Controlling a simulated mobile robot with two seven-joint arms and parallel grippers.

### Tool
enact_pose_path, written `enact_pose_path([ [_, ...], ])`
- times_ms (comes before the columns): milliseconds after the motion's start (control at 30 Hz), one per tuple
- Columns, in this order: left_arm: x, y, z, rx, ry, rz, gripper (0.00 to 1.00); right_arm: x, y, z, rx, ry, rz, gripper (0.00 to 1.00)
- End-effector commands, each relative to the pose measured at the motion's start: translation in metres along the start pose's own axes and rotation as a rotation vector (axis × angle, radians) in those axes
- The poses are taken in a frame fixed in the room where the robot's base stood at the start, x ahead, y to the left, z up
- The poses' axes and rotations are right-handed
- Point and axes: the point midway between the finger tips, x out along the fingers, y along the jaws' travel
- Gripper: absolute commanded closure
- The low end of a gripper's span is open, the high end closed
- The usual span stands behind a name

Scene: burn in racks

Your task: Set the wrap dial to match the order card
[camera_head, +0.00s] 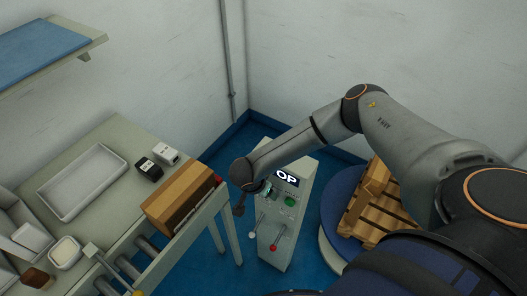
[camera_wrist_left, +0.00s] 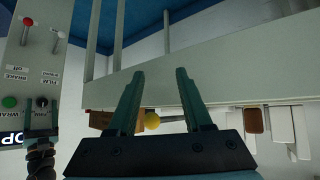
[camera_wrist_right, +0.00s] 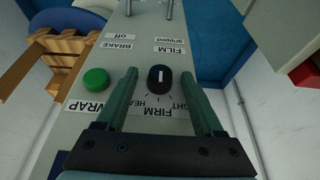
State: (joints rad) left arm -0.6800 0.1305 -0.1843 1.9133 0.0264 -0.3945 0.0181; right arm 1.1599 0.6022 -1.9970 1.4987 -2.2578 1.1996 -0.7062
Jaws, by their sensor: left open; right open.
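The wrap dial (camera_wrist_right: 159,80) is a black knob on the grey control panel (camera_head: 298,215). Its white line stands upright in the right wrist view, in line with the FIRM label (camera_wrist_right: 160,112); which end points is unclear. HEAVY and LIGHT labels, upside down and partly hidden by the fingers, flank FIRM. My right gripper (camera_wrist_right: 158,72) is open, one finger on each side of the dial; contact cannot be told. It also shows in the head view (camera_head: 243,190). My left gripper (camera_wrist_left: 160,72) is open and empty beside the table frame. I cannot make out an order card.
The panel carries a green button (camera_head: 290,201), a red-knobbed lever (camera_head: 272,247) and a white-knobbed lever (camera_head: 253,235). A turntable with a wooden pallet (camera_head: 385,212) stands right. The table at left holds a white tray (camera_head: 112,170) and a brown box (camera_head: 180,200).

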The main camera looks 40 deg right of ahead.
Motion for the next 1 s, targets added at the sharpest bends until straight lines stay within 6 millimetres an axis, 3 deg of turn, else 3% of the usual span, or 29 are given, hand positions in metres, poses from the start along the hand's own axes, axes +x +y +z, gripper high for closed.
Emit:
enact_pose_path([
  [100,0.0000,0.0000,-0.0001,0.000,0.000,0.000,0.50,-0.0001,0.0000,0.0003,0.000,0.000,0.000,0.31],
  [700,0.0000,-0.0001,-0.0008,0.000,0.002,0.000,0.50,-0.0006,-0.0001,0.0001,0.001,-0.001,0.000,0.98],
  [1000,0.0008,-0.0003,-0.0003,0.000,0.003,0.000,0.50,-0.0003,-0.0004,0.0003,0.000,-0.001,0.006,1.00],
])
